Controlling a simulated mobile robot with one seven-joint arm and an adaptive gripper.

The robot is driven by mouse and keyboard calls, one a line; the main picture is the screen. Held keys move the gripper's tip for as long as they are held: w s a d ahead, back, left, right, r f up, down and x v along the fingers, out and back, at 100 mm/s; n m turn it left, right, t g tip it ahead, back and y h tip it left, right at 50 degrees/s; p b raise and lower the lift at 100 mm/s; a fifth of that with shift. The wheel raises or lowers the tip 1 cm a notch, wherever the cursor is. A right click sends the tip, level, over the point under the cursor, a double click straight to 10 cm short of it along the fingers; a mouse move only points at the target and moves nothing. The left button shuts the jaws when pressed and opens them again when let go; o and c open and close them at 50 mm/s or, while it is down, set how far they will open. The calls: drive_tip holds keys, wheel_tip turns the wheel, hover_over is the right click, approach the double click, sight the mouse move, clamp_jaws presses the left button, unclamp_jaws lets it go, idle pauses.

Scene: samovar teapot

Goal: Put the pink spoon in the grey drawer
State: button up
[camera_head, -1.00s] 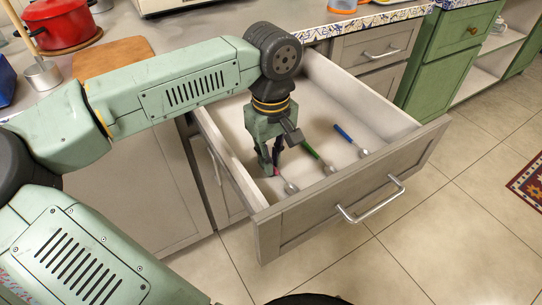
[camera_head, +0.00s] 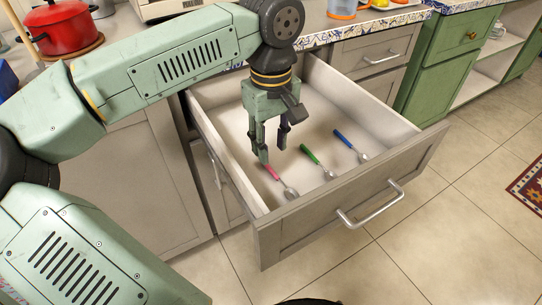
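The grey drawer (camera_head: 345,195) is pulled open, its front panel and metal handle facing the lower right. The pink spoon (camera_head: 279,179) lies on the drawer floor near the left wall, its bowl toward the drawer front. My gripper (camera_head: 273,156) is inside the drawer's outline, pointing down above the pink handle's far end. Its two fingers are apart, with nothing seen between them. It appears clear of the spoon, though one fingertip overlaps the handle's end in the picture.
A green spoon (camera_head: 317,160) and a blue spoon (camera_head: 350,145) lie in the drawer to the right of the pink one. A red pot (camera_head: 63,27) stands on the counter at upper left. Green cabinets (camera_head: 440,65) stand at the right.

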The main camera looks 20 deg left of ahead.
sight(271, 168)
wheel_tip(271, 168, up, 6)
drive_tip(key=shift+r, duration=0.15)
idle(1.4)
